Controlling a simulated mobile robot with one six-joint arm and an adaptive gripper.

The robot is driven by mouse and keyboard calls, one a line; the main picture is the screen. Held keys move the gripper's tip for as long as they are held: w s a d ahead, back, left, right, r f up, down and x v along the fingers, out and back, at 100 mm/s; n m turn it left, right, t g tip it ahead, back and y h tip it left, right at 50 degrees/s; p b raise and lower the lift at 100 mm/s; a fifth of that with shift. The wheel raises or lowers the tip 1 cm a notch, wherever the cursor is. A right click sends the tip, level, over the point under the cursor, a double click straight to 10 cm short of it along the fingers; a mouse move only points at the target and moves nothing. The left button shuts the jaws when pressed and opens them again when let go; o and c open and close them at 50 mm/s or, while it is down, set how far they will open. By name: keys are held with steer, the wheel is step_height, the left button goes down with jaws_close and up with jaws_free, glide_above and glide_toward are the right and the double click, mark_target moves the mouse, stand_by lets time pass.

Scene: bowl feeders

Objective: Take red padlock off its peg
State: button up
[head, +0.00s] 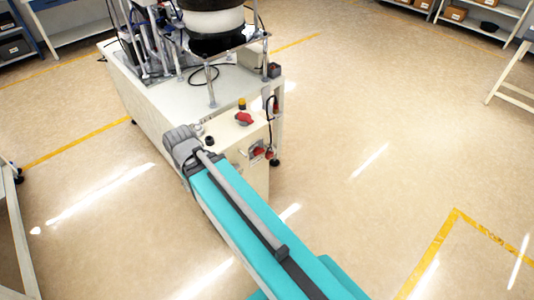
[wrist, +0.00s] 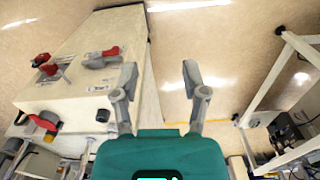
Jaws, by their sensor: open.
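A red padlock (head: 257,153) appears to hang on the front of the machine's pale control box in the head view, small and close to another red part (head: 269,154). In the wrist view two red-and-grey fittings stand on the box, one at the far left (wrist: 42,60) and one nearer my gripper (wrist: 108,51). I cannot tell which is the padlock, and the peg is not clear. My gripper (wrist: 160,75) is open and empty, right of both fittings and apart from them. In the head view my arm hides it.
The machine bench (head: 150,85) with a bowl feeder (head: 215,22) stands behind. A white frame (wrist: 290,90) stands at the right in the wrist view. Floor to the right is clear.

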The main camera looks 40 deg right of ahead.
steer(key=o, duration=0.5)
steer(key=shift+d+f, duration=0.25)
steer(key=shift+d, duration=0.05)
steer(key=shift+o, duration=0.5)
steer(key=shift+w+d+f+b, duration=0.15)
steer(key=shift+f+b, duration=0.1)
steer(key=shift+b, duration=0.25)
steer(key=t+y+b, duration=0.1)
steer(key=t+b, duration=1.2)
steer(key=b, duration=2.2)
glide_toward(271, 153)
steer(key=s, duration=0.2)
steer(key=shift+s+r+n+t, duration=0.1)
steer(key=shift+r+n+t, duration=0.2)
steer(key=shift+n, duration=0.1)
steer(key=shift+f, duration=0.1)
steer(key=shift+d+b+x, duration=0.15)
steer(key=shift+b+x, duration=0.7)
steer(key=shift+x, duration=1.25)
steer(key=shift+d+b+x, duration=0.15)
steer(key=shift+b+x, duration=0.65)
steer(key=shift+x, duration=1.35)
